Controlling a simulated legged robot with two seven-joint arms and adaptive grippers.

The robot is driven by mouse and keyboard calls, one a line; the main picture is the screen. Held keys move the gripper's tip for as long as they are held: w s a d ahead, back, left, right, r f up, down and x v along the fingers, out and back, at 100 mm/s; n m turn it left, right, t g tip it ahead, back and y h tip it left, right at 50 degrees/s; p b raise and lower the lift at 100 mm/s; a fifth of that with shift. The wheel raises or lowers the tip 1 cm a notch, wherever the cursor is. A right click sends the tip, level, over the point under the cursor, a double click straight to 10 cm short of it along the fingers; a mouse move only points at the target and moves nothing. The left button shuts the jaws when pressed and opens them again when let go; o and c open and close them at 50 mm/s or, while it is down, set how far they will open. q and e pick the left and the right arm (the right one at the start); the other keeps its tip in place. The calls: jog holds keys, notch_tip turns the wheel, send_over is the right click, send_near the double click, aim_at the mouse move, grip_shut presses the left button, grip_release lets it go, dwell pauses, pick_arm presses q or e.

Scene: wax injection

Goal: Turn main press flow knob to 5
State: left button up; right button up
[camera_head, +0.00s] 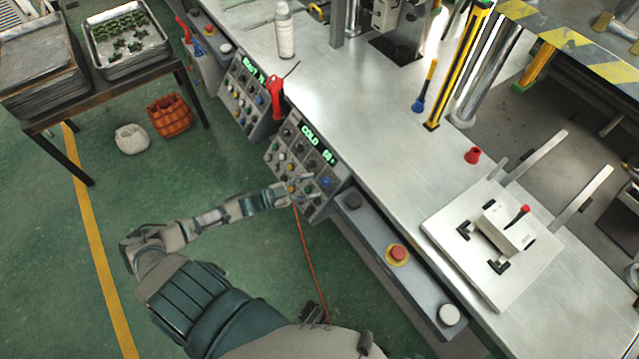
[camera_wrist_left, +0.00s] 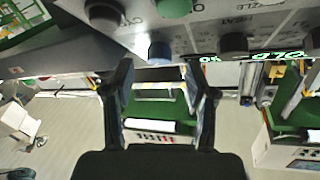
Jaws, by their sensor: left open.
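The grey control panel (camera_head: 330,171) on the front edge of the metal bench carries several knobs and a green display reading "COLD" and a number. My left gripper (camera_head: 299,187) is at its lower part, fingers toward the knobs. In the left wrist view the open fingers (camera_wrist_left: 160,72) stand apart below the panel. A blue knob (camera_wrist_left: 160,51) shows between and just beyond the fingertips. A green knob (camera_wrist_left: 173,8) and dark knobs (camera_wrist_left: 103,14) (camera_wrist_left: 235,43) are around it. Contact cannot be told. I cannot tell which knob is main press flow, nor read its setting. My right gripper is not visible.
A second panel (camera_head: 243,98) stands farther along the edge, with a red-handled tool (camera_head: 276,98) beside it. A grey box with a red button (camera_head: 397,252) lies toward the near side. A white bottle (camera_head: 285,32) stands on the bench.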

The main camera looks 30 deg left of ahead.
aim_at(322, 183)
pick_arm(q)
jog(key=shift+x, duration=1.6)
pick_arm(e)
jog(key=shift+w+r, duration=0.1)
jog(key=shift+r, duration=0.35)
pick_arm(q)
grip_shut()
jog(key=shift+r, duration=0.1)
jog(key=n+t+y+p, duration=0.1)
jog(key=n+y+p, duration=0.1)
jog(key=n+p, duration=0.1)
jog(key=shift+s+d+n+t, duration=0.1)
jog(key=shift+n+t, duration=0.2)
jog(key=shift+t, duration=0.1)
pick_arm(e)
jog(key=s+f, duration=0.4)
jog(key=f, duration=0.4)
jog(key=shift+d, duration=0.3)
